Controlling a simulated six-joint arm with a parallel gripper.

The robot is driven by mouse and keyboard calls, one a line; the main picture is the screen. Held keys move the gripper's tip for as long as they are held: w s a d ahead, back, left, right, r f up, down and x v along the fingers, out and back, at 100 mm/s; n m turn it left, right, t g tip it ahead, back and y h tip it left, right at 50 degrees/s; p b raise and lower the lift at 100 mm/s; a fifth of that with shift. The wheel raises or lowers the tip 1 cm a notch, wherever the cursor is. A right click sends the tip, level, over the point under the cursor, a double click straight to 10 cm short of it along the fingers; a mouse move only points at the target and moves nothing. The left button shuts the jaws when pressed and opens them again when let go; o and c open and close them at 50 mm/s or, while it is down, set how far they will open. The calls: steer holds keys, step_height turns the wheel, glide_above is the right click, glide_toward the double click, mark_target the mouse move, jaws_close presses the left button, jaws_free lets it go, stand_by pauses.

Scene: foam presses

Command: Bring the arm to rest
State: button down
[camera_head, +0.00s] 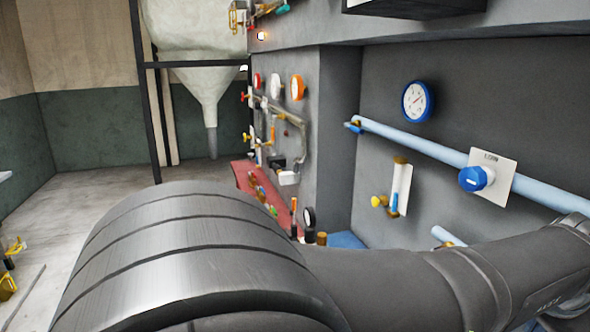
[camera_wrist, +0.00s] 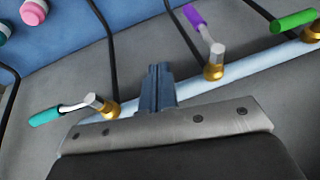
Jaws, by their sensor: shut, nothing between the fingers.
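My gripper (camera_wrist: 158,80) shows in the wrist view as two narrow blue-grey fingers held together, with nothing between them. Its grey mount (camera_wrist: 170,130) spans the bottom of that view. Around it are brass valves on a light blue pipe (camera_wrist: 255,60). The valve with a teal handle (camera_wrist: 46,117) is left of the fingers. Those with a purple handle (camera_wrist: 195,20) and a green handle (camera_wrist: 294,19) are to the right. I cannot tell whether the fingers touch anything. In the head view my dark arm fills the foreground, and the gripper is out of sight.
In the head view, a grey press wall carries a blue-rimmed gauge (camera_head: 416,101), a long light blue pipe (camera_head: 420,145) and a blue knob (camera_head: 476,178). Further back are several gauges, valves and a red ledge (camera_head: 247,178). A pale hopper (camera_head: 203,80) stands behind open floor (camera_head: 90,190).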

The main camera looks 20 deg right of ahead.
steer(key=shift+w+r+g, duration=0.3)
steer(key=shift+r+g, duration=0.3)
steer(key=shift+g, duration=0.3)
